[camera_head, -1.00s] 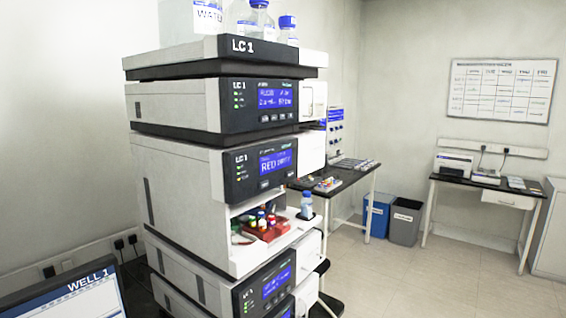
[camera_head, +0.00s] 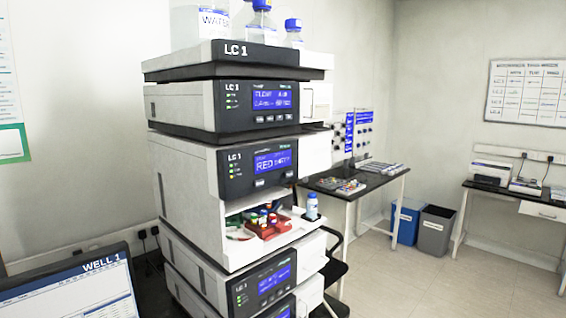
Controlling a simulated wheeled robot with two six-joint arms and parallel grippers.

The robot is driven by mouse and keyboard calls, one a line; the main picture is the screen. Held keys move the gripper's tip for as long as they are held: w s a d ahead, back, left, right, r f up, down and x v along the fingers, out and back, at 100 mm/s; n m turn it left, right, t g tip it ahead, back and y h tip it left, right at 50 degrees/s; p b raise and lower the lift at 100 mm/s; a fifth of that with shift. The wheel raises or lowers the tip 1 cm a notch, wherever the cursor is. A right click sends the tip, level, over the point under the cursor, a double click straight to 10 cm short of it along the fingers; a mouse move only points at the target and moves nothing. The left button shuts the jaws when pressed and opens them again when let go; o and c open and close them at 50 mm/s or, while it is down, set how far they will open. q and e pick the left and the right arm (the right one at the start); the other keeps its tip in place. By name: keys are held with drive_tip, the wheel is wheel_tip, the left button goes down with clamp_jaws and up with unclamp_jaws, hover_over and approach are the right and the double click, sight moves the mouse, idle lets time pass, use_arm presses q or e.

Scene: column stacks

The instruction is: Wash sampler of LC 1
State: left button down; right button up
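The LC 1 stack (camera_head: 185,185) stands in the middle of the head view. Its sampler module (camera_head: 258,168), third part from the top, has a blue display on which I read "RED" and a second word I cannot read surely. Below the display its bay is open and holds a red vial rack (camera_head: 268,229) with several coloured-cap vials. A small blue-capped bottle (camera_head: 312,207) stands at the bay's right side. Neither of my grippers is in view.
A monitor marked WELL 1 (camera_head: 70,290) is at the lower left. Bottles (camera_head: 262,22) stand on top of the stack. A bench (camera_head: 380,183), a blue bin (camera_head: 407,222) and a grey bin (camera_head: 436,230) are behind at right. Floor at the right is clear.

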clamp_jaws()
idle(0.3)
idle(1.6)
